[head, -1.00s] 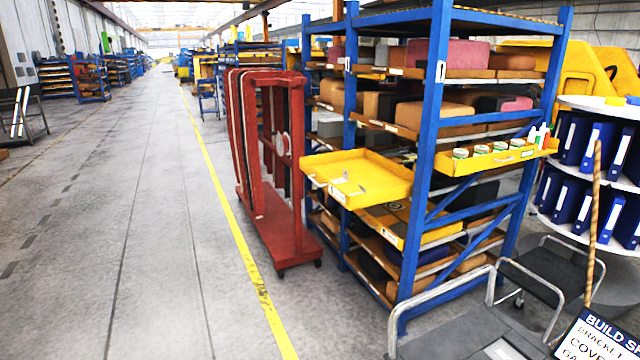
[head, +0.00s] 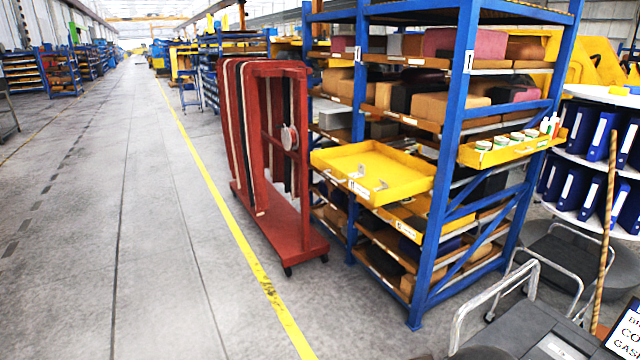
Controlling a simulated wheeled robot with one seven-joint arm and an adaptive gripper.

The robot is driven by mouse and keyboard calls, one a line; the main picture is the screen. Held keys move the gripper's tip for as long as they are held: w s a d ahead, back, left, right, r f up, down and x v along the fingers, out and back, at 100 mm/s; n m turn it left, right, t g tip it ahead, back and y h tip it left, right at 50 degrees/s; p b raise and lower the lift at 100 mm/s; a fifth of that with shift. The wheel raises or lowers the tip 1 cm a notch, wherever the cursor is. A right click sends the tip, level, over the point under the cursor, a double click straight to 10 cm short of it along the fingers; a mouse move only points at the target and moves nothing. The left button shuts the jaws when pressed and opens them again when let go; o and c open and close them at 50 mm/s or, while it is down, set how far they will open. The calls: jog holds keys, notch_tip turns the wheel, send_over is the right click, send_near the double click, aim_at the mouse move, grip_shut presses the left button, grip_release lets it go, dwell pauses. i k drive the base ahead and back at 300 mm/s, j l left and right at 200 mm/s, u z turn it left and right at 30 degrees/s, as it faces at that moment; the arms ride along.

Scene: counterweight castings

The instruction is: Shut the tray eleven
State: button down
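A yellow tray (head: 352,161) stands pulled out from the left side of the blue shelving rack (head: 448,150). A few small grey metal pieces lie in it, and a small white label is on its front edge; I cannot read the number. Another yellow tray (head: 408,224) sits just below it, mostly inside the rack. My gripper is not in view.
A red wheeled frame (head: 300,225) stands left of the pulled-out tray. A cart with a pale handle (head: 490,290) is at the lower right. A yellow ledge (head: 480,155) with small jars juts from the rack. The grey floor left of the yellow line is clear.

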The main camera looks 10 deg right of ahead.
aim_at(406, 175)
jog(key=i+j, duration=0.2)
jog(key=i, duration=0.25)
jog(key=i+j+u, duration=0.15)
jog(key=i, duration=0.3)
jog(key=i+j, duration=0.25)
jog(key=i, duration=0.25)
jog(key=i+j+u, duration=0.1)
jog(key=i, duration=0.35)
jog(key=i+l+u, duration=0.1)
jog(key=i+l, duration=0.3)
jog(key=i+l+u, duration=0.1)
jog(key=i+l, duration=0.3)
jog(key=l, duration=0.15)
jog(key=k+l, duration=0.1)
jog(key=l, duration=0.4)
jog(key=k+l, duration=0.1)
jog(key=l, duration=0.45)
jog(key=l+u, duration=0.1)
jog(key=l, duration=0.4)
jog(key=k, duration=0.05)
